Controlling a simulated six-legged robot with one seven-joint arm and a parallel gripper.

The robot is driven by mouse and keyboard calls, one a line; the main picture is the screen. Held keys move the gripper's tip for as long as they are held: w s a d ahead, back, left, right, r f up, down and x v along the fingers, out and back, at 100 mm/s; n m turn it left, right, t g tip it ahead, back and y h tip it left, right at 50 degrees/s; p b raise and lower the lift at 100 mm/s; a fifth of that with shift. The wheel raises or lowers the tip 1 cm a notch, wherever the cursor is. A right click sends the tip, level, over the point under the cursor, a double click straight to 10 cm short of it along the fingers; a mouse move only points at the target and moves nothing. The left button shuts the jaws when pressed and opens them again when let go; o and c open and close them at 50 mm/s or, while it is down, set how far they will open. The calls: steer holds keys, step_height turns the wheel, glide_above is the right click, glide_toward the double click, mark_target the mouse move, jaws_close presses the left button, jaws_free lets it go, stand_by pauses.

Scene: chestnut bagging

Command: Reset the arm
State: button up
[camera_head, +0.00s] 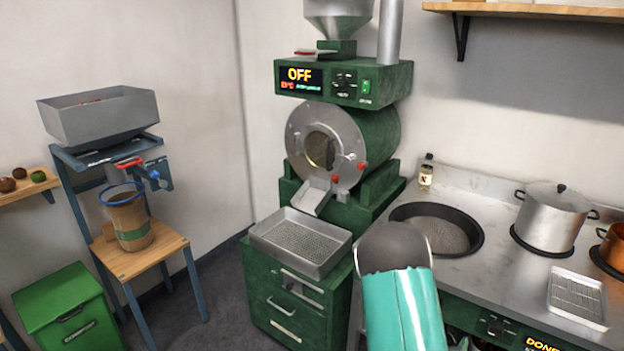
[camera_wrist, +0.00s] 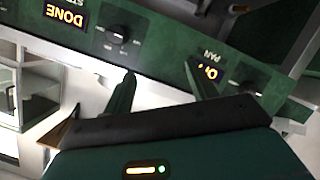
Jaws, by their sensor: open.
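My arm, with a teal sleeve and a grey rounded joint (camera_head: 395,248), rises at the bottom of the head view in front of the counter. My gripper is hidden in the head view. In the wrist view my gripper (camera_wrist: 160,70) shows two dark green fingers spread apart with nothing between them. Beyond them, seen upside down, is a green control panel (camera_wrist: 158,48) with a knob, a lit DONE display (camera_wrist: 66,14) and a PAN label. I cannot tell whether the fingers touch the panel.
A green roaster (camera_head: 378,140) reading OFF stands centre, with a perforated metal tray (camera_head: 258,240) before it. The counter (camera_head: 478,205) carries a round black pan (camera_head: 400,213), a lidded pot (camera_head: 550,218) and a wire rack (camera_head: 578,297). A bag (camera_head: 130,218) sits under a hopper (camera_head: 100,118) at left.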

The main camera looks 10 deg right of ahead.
steer(key=w+a+r+y, duration=0.3)
steer(key=a+r+y, duration=0.2)
steer(key=a+r, duration=0.45)
steer(key=w+a+r+y, duration=0.35)
steer(key=a+r, duration=0.45)
steer(key=a, duration=0.3)
steer(key=s+a+r+n+g+y, duration=0.1)
steer(key=s+a+r+n, duration=0.1)
steer(key=s+a+r, duration=0.4)
steer(key=s+a+r+n+g+y, duration=0.1)
steer(key=s+a+r, duration=0.5)
steer(key=s, duration=0.8)
step_height(320, 180, up, 2)
steer(key=shift+s+r+n+g+y, duration=0.1)
steer(key=shift+s+n+g+y, duration=0.2)
steer(key=shift+y, duration=0.35)
steer(key=shift+w, duration=0.1)
steer(key=c, duration=0.5)
steer(key=shift+d, duration=0.1)
steer(key=shift+d, duration=0.1)
